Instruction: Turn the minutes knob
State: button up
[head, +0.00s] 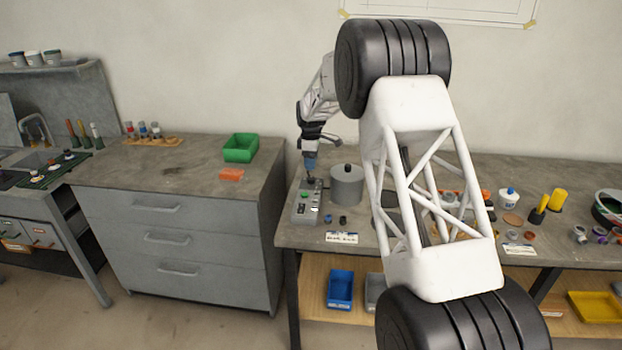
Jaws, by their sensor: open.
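A grey control box (299,216) lies on the left end of the grey workbench (290,236). Its top carries a green button (304,195) and other small controls too small to read. My gripper (310,174) points down over the far end of the box, fingers open. A dark knob seems to be just under or between the fingertips. I cannot tell whether the fingers touch it, or whether it is the minutes knob. The gripper partly hides that end of the box.
A grey cylindrical pot (347,187) stands close right of the box. Two small dark pieces (343,220) and a label card (341,238) lie in front. A drawer cabinet (180,240) with a green bin (240,148) is to the left. My arm hides the bench's middle.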

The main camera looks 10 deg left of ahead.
aim_at(311, 178)
jog(key=shift+f, duration=3.85)
jog(key=c, duration=0.9)
